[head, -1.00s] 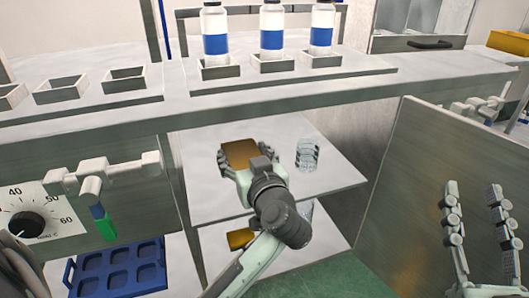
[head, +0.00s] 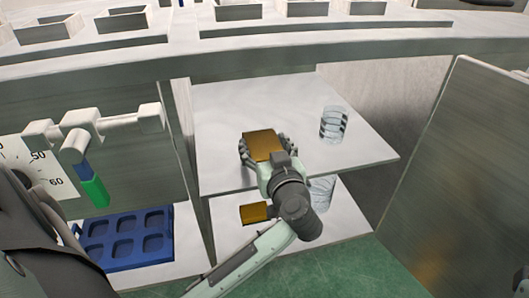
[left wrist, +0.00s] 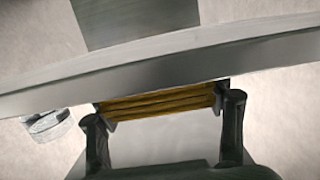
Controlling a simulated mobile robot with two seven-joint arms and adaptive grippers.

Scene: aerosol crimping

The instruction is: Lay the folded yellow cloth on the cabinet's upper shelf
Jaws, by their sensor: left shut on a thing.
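My left gripper (head: 265,154) is shut on the folded yellow cloth (head: 263,144), fingers on both its sides. In the head view the cloth is flat and level over the front middle of the cabinet's upper shelf (head: 225,110). Whether it touches the shelf or hovers just above is unclear. In the left wrist view the cloth (left wrist: 160,102) shows as stacked layers between the two fingers.
A clear tumbler with dark bands (head: 333,125) stands on the upper shelf, right of the cloth. A yellow-brown block-like thing (head: 254,212) and another glass (head: 321,192) are on the lower shelf. The cabinet door (head: 455,180) stands open at right. The counter edge (head: 260,58) overhangs.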

